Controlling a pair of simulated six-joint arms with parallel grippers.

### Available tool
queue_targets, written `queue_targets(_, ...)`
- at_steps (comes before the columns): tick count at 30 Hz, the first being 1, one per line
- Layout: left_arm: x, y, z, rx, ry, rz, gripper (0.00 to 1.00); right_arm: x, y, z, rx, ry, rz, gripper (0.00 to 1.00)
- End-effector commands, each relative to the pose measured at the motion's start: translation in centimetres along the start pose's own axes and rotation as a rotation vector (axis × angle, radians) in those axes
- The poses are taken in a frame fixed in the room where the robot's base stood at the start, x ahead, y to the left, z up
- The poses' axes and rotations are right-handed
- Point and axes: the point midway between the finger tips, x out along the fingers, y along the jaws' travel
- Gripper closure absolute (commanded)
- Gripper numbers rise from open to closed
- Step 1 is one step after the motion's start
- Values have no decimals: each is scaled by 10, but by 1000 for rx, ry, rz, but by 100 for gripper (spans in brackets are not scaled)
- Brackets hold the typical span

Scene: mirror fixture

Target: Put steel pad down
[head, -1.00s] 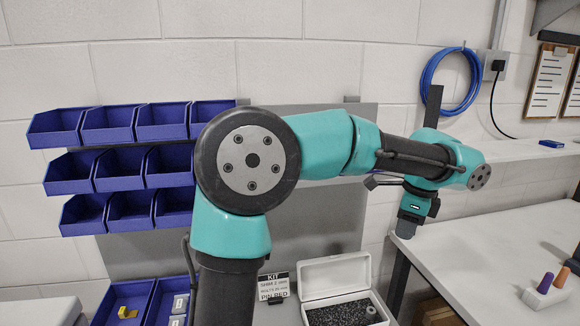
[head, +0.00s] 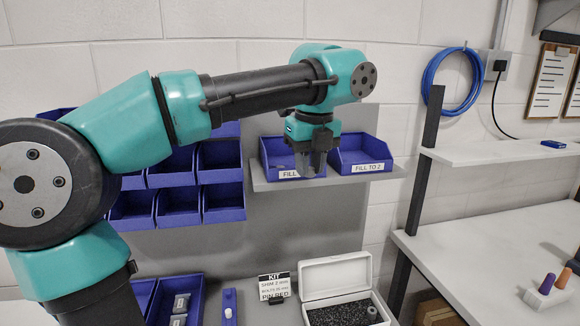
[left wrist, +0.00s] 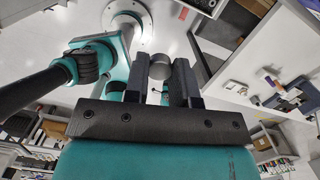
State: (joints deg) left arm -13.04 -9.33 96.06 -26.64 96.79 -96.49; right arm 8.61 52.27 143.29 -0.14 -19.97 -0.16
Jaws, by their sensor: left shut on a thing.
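My left gripper (head: 314,174) points down in front of the shelf bins, near the gap between them, with its fingers close together. In the left wrist view it is shut on a small round grey piece, the steel pad (left wrist: 160,70), between the two dark fingers. In the head view the pad is hard to tell from the fingertips. The left blue bin (head: 268,156) has a partly covered label. The right blue bin (head: 366,168) reads "FILL TO 2". I cannot tell whether the fingers are over a bin or only in front. My right gripper is not in view.
Both bins stand on a grey shelf (head: 258,186) on a back panel. Rows of blue bins (head: 222,203) hang left of it. Below are a "KIT" card (head: 274,286) and an open white box (head: 335,272) with dark foam. A white bench (head: 480,255) stands at the right.

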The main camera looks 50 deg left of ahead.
Motion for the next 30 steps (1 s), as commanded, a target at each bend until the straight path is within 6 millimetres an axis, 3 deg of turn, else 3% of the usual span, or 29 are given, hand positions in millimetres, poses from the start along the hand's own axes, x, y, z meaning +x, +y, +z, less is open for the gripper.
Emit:
queue_targets(8, 4, -7, 14, -4, 1, 3, 99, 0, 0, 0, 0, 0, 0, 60)
queue_targets(24, 26, -53, 111, -5, 1, 2, 99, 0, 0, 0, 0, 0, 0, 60)
queue_targets(30, 31, -63, 133, -3, 0, 0, 99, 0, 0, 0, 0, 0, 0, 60)
